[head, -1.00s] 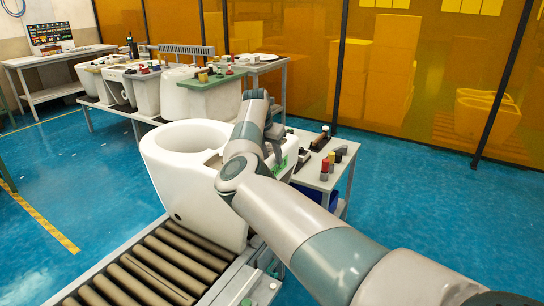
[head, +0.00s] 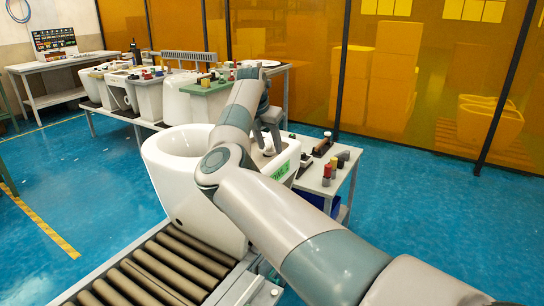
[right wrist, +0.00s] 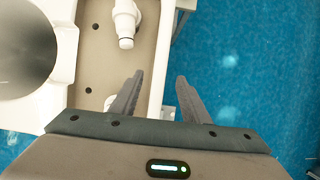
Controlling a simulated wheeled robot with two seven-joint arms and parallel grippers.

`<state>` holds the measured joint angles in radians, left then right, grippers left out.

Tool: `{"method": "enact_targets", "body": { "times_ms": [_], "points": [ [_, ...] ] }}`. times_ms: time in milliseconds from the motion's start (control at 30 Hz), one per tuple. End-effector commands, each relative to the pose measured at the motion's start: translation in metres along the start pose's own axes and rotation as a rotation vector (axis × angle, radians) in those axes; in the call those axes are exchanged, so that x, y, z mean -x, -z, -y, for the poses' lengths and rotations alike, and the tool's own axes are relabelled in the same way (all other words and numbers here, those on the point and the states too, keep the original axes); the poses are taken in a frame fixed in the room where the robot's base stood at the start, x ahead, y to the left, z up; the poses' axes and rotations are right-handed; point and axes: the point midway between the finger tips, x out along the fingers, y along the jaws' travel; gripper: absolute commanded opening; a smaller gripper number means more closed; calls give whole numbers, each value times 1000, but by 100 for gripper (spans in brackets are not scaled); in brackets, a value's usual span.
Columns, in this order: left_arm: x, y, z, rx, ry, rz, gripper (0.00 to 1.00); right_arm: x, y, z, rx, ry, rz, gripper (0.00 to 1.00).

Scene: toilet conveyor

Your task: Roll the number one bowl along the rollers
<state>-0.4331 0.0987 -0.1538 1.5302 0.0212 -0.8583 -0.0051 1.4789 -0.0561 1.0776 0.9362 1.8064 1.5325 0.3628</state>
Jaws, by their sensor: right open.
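The white toilet bowl (head: 185,195) stands upright on the rollers (head: 155,270), its round opening toward the left and a green marking (head: 281,171) on its rear side. My right arm crosses in front and hides part of it. My right gripper (head: 267,146) points down at the bowl's rear end. In the right wrist view the gripper (right wrist: 158,76) is open. One finger shows over the beige rear recess (right wrist: 95,75), the other past the outer edge over the blue floor, with the rear wall between them. Contact cannot be told. My left gripper is not in view.
A small side table (head: 318,178) with tools and coloured-top items stands right behind the bowl. A long bench (head: 150,123) with more white bowls is at the back. A white fitting (right wrist: 125,22) rises inside the recess. Blue floor is free at left and right.

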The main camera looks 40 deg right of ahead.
Motion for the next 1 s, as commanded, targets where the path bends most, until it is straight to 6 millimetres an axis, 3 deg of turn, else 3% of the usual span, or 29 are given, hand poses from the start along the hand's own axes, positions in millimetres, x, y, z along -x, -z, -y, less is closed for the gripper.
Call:
{"method": "enact_targets", "body": {
  "times_ms": [233, 500, 1000],
  "points": [
    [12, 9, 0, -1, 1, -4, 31, 51, 0, 0, -1, -3, 1, 42],
    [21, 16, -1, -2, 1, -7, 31, 85, 0, 0, 0, -1, -1, 42],
    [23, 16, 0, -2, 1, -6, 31, 92, 0, 0, 0, 1, -1, 42]
  ]
}}
